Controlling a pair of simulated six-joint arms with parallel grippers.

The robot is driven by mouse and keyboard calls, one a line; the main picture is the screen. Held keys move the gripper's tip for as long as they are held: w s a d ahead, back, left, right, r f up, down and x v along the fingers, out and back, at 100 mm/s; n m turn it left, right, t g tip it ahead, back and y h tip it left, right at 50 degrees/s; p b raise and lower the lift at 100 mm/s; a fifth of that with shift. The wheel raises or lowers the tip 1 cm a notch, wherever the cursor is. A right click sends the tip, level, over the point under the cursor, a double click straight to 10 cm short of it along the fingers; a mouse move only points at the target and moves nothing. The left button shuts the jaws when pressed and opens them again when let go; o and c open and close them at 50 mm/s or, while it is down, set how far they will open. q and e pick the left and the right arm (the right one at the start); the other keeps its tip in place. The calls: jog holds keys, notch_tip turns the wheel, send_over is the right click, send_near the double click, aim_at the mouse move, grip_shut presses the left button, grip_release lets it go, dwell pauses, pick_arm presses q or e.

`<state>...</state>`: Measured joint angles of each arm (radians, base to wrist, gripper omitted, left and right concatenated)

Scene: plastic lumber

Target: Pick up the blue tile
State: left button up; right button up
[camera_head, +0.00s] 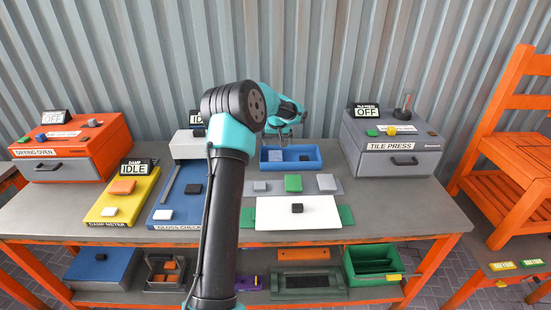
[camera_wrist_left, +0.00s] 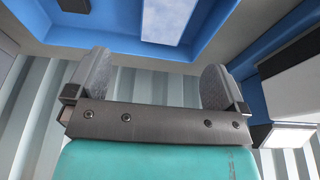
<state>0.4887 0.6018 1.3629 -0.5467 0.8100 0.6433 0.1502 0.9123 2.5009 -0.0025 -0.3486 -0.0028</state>
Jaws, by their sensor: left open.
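A blue-grey tile (camera_head: 275,155) lies in the left part of a blue tray (camera_head: 263,164) at the back of the table. In the left wrist view a pale bluish tile (camera_wrist_left: 168,22) lies in the blue tray (camera_wrist_left: 225,20), beyond and between the fingers. My left gripper (camera_head: 285,132) is above the tray, partly hidden by its own arm. In the left wrist view its two fingers (camera_wrist_left: 155,80) are spread, with nothing between them. My right gripper is not in view.
A second small tile (camera_head: 304,157) lies in the tray's right part. In front are grey and green tiles (camera_head: 293,183) and a white board with a black block (camera_head: 297,208). The tile press (camera_head: 390,140) stands right; the gloss checker (camera_head: 170,212) and damp meter (camera_head: 122,200) stand left.

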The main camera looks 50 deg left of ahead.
aim_at(276, 156)
pick_arm(q)
jog(key=shift+x, duration=1.85)
jog(key=shift+f, duration=0.1)
jog(key=shift+s+x, duration=0.15)
jog(key=shift+x, duration=1.1)
jog(key=shift+s+x, duration=0.15)
jog(key=shift+x, duration=1.1)
jog(key=shift+c, duration=0.4)
jog(key=c, duration=1)
jog(key=shift+o, duration=0.2)
jog(key=shift+a, duration=0.1)
